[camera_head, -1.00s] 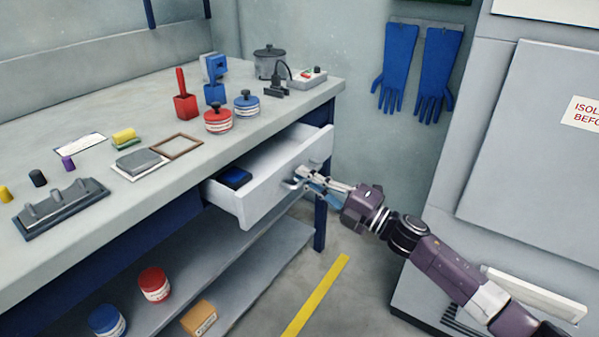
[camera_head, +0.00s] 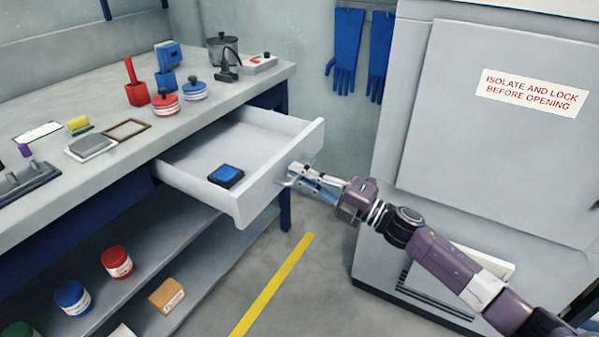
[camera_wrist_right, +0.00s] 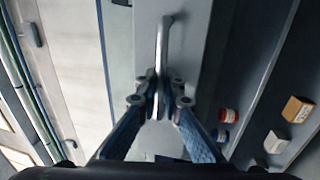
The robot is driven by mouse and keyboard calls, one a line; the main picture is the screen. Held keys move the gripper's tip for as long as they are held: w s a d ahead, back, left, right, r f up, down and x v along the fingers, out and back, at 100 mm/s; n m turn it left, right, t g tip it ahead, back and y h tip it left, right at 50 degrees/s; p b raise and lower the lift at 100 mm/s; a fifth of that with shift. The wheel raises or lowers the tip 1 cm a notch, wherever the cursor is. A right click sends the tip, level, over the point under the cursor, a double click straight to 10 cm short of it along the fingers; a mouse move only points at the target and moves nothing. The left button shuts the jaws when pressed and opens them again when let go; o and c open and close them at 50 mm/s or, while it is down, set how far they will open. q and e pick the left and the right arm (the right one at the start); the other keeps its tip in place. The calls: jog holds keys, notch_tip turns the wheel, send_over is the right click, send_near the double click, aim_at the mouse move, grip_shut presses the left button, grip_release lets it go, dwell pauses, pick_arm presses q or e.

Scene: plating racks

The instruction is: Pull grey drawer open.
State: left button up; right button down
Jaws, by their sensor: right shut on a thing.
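The grey drawer (camera_head: 265,190) stands well out from under the workbench in the head view. A blue and black box (camera_head: 226,176) lies inside it, near the front. My right gripper (camera_head: 292,177) is at the drawer's front panel, shut on its bar handle. In the right wrist view the handle (camera_wrist_right: 163,45) runs up from between the fingertips of my right gripper (camera_wrist_right: 159,92). The gripper hides part of the handle. My left gripper is not in view.
The bench top (camera_head: 200,112) carries jars, blocks, a pot and a small frame. The shelf below holds a red jar (camera_head: 117,262), a blue jar (camera_head: 72,297) and a cardboard box (camera_head: 166,295). A grey cabinet (camera_head: 480,130) stands right of my arm. Floor (camera_head: 310,285) shows between.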

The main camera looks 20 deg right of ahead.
jog(key=c, duration=2.1)
grip_release()
jog(key=v, duration=1.2)
